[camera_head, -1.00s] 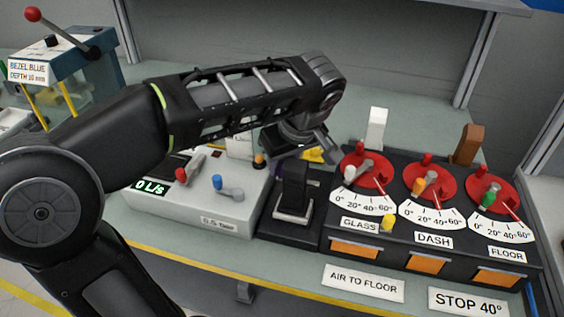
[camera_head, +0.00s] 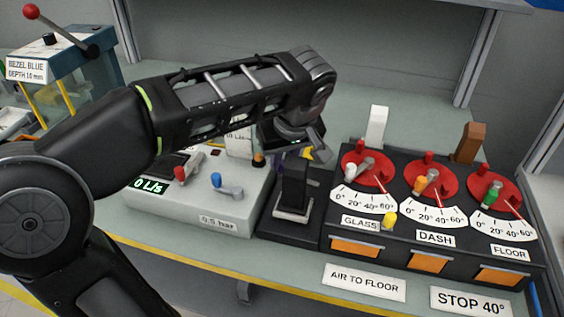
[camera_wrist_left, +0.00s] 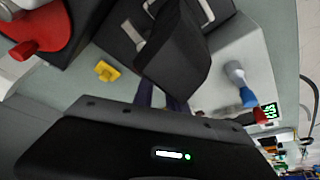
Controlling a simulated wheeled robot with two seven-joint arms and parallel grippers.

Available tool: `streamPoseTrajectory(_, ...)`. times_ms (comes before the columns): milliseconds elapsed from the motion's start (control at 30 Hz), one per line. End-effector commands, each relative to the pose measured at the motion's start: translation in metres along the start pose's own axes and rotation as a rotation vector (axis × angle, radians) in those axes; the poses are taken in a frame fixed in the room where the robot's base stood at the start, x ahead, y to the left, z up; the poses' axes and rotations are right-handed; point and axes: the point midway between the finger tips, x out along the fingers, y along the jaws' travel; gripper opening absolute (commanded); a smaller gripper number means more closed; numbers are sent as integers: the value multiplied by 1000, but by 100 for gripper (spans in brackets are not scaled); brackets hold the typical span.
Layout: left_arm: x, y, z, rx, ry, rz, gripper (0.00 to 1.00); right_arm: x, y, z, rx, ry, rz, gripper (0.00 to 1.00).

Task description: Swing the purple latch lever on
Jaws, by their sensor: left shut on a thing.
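The purple latch lever shows only as small purple pieces (camera_wrist_left: 176,103) in the left wrist view, beside the black upright block (camera_wrist_left: 178,62) and against my gripper. In the head view it is nearly all hidden behind my wrist and the block (camera_head: 294,186). My left gripper (camera_head: 290,152) is down behind the block and is shut on the purple lever. Its fingertips are mostly hidden in both views, so the exact hold cannot be seen. My right gripper is not in view.
A grey box (camera_head: 205,207) with a blue lever (camera_head: 228,187) stands left of the block. A black panel with red dials (camera_head: 428,181) stands to its right. A yellow piece (camera_wrist_left: 107,71) lies close to my gripper. Green bench surface is free behind the panel.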

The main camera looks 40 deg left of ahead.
Motion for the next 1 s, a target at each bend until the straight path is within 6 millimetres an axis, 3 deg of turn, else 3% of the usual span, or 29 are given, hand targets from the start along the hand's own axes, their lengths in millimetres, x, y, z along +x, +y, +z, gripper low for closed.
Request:
streamPoseTrajectory(400,4,11,-9,337,1,142,0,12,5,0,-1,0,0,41)
streamPoseTrajectory(1000,6,28,-14,758,-1,315,0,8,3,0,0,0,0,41)
